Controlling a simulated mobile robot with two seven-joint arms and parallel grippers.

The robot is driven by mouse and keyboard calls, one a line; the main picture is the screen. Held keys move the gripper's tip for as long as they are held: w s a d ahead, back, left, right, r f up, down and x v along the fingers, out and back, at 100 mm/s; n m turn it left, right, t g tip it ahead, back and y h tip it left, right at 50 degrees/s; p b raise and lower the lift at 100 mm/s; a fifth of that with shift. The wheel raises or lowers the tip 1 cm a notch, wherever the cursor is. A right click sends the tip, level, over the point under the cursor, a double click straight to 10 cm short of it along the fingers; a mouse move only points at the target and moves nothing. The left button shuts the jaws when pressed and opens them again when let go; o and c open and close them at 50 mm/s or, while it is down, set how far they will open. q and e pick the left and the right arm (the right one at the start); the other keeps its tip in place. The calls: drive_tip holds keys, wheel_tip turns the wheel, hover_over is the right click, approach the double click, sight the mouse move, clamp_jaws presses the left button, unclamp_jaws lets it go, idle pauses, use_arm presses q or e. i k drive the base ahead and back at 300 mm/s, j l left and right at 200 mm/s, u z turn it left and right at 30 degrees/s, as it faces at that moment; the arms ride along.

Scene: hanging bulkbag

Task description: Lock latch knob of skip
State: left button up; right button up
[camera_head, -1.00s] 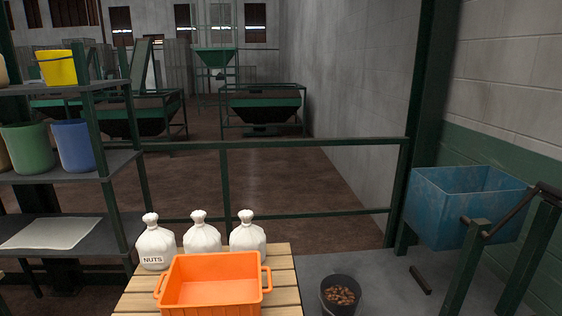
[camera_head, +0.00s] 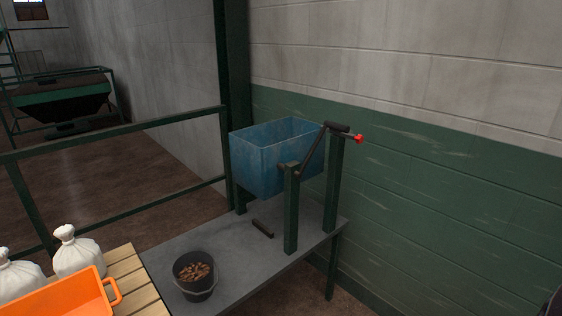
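The skip is a blue open-topped bin (camera_head: 262,165) held between dark green posts (camera_head: 291,210) above a grey table. A dark bar runs up along its right side to a black latch piece on top of the right post (camera_head: 333,185). A red latch knob (camera_head: 358,139) sticks out to the right of that piece. The skip looks upright, and I cannot tell whether the latch is locked. Neither gripper can be made out; a dark shape at the lower right edge is too cut off to identify.
The grey table (camera_head: 225,250) carries a black bucket of nuts (camera_head: 195,276) and a short dark bar (camera_head: 263,228). An orange crate (camera_head: 65,299) and white sacks (camera_head: 78,252) stand on wooden slats at the lower left. A green railing (camera_head: 110,133) runs behind; a wall stands at right.

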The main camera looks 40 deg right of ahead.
sight(359, 139)
drive_tip(key=z, duration=1.65)
